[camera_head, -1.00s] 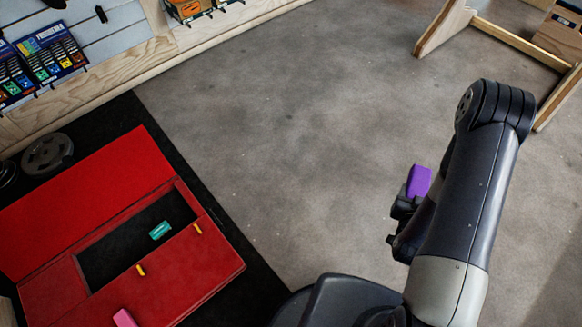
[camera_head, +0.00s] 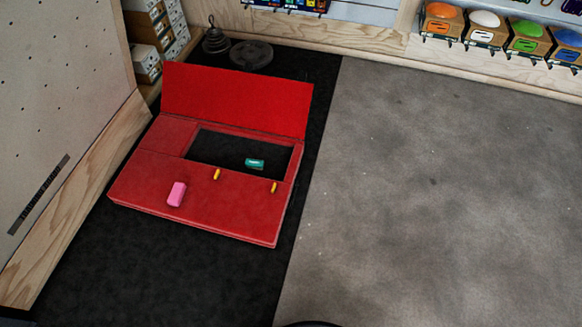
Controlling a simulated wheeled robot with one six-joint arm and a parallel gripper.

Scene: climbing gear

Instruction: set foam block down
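A pink block (camera_head: 177,194) rests on the top face of a low red case (camera_head: 232,215), near its front left. The case has its red lid (camera_head: 238,100) raised at the back and a dark rectangular opening. A small teal block (camera_head: 254,163) lies in that opening.
The case lies on a black mat (camera_head: 200,270). Weight plates (camera_head: 251,55) lie behind it. A perforated wooden panel (camera_head: 60,110) stands at left. Bins of coloured holds (camera_head: 483,27) line the back right wall. The grey floor (camera_head: 430,200) at right is clear.

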